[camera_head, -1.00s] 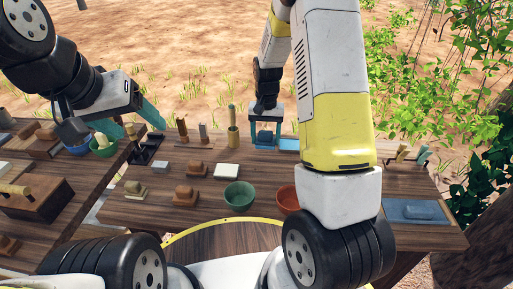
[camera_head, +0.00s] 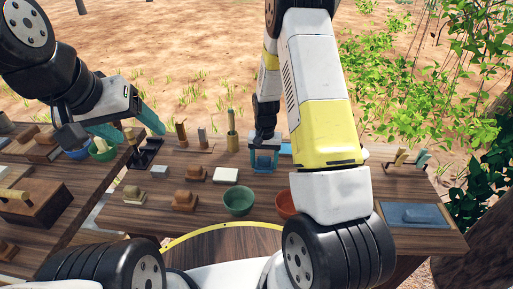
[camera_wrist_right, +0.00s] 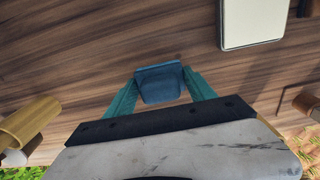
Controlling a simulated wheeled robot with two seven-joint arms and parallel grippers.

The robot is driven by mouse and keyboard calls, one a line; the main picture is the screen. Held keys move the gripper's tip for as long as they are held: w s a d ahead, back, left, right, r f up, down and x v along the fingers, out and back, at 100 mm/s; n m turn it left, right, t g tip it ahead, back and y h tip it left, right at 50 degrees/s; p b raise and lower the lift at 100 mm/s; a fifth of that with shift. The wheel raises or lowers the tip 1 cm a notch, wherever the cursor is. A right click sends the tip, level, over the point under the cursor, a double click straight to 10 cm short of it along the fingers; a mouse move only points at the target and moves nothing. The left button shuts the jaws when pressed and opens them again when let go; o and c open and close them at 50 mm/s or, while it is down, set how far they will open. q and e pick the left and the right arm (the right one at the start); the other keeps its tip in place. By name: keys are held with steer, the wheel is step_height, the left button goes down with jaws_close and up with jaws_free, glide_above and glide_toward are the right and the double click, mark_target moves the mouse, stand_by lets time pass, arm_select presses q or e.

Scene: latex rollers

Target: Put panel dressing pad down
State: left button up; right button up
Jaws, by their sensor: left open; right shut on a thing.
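My right gripper (camera_head: 265,160) is shut on a blue panel dressing pad (camera_wrist_right: 160,84), held between its two teal fingers in the right wrist view. In the head view the pad (camera_head: 264,161) is low at the back of the right table, just at or above the wood; I cannot tell whether it touches. Part of a light blue flat piece (camera_head: 286,149) shows just right of the gripper. My left gripper (camera_head: 132,128) is open, over the left table near the green and blue bowls, with nothing between its fingers.
A white block (camera_head: 226,175), a green bowl (camera_head: 238,201) and an orange bowl (camera_head: 285,203) stand near the right gripper. Upright wooden tools (camera_head: 232,132) stand to its left. A blue tray (camera_head: 414,214) lies at the right. Bare wood (camera_head: 262,183) lies in front of the pad.

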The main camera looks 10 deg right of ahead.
mark_target(262, 157)
steer(key=o, duration=1.3)
steer(key=shift+f, duration=0.1)
steer(key=r, duration=0.7)
steer(key=shift+w+a+r, duration=0.15)
steer(key=shift+a+r, duration=0.05)
steer(key=shift+a, duration=0.15)
steer(key=s+r+t+y, duration=0.1)
steer(key=s+r, duration=0.2)
steer(key=r, duration=0.3)
steer(key=s+r+n+t, duration=0.1)
steer(key=s+r, duration=0.2)
steer(key=r, duration=0.4)
steer(key=s+r+t+y, duration=0.1)
steer(key=s+r, duration=0.1)
steer(key=r, duration=0.4)
steer(key=s+r+n+t, duration=0.1)
steer(key=s+r, duration=0.3)
steer(key=s, duration=0.4)
steer(key=s+a+r+n+t, duration=0.1)
steer(key=s+r+t, duration=0.1)
steer(key=s+r, duration=0.3)
steer(key=s, duration=0.3)
steer(key=shift+s+a+n, duration=0.25)
steer(key=shift+s+n, duration=0.05)
steer(key=shift+n, duration=0.1)
